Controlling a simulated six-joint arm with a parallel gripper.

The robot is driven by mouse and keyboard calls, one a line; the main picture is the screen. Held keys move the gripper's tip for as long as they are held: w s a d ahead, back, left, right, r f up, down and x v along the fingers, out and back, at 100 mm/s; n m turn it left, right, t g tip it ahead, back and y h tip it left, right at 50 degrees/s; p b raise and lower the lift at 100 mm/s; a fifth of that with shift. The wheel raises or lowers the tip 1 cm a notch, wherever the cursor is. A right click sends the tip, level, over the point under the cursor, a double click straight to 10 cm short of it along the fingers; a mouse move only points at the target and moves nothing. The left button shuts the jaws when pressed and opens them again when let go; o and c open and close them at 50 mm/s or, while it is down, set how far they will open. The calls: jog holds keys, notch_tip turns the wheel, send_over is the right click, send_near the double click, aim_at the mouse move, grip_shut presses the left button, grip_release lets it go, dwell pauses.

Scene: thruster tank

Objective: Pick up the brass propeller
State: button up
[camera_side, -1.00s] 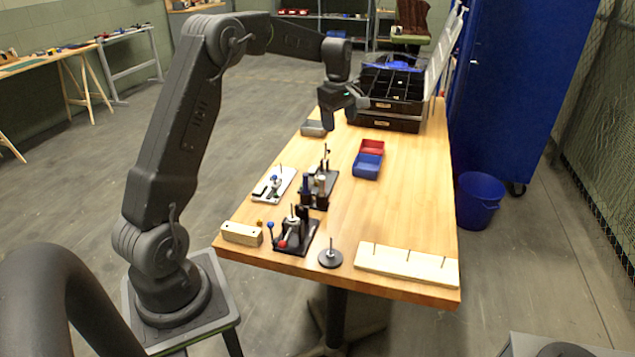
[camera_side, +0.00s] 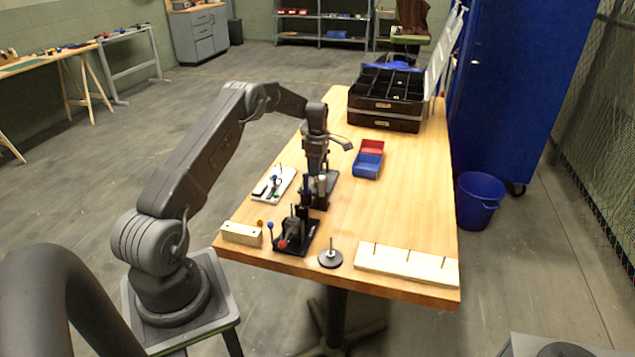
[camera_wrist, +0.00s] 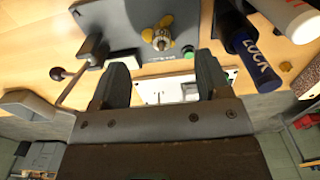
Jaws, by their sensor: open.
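The brass propeller (camera_wrist: 160,35) shows in the wrist view as a small yellow piece with a metal hub, mounted on a grey fixture plate (camera_wrist: 125,18). A green button (camera_wrist: 188,52) and a lever with a dark red knob (camera_wrist: 58,74) are on or beside that fixture. My gripper (camera_wrist: 160,82) is open and empty; the propeller lies beyond the gap between its fingers, apart from both. In the side view my gripper (camera_side: 315,163) points down over the rear fixtures on the table. I cannot make out the propeller there.
Beside the propeller in the wrist view stand a blue-labelled bottle (camera_wrist: 256,62) and a pale cylinder (camera_wrist: 291,18). In the side view a front fixture (camera_side: 295,235), wooden block (camera_side: 241,233), red-blue bins (camera_side: 368,160) and pegged board (camera_side: 407,264) occupy the table. The table's right middle is clear.

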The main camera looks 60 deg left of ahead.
jog(key=shift+f, duration=2.85)
jog(key=c, duration=1)
jog(key=shift+o, duration=0.2)
notch_tip(320, 180, up, 10)
jog(key=shift+r, duration=0.1)
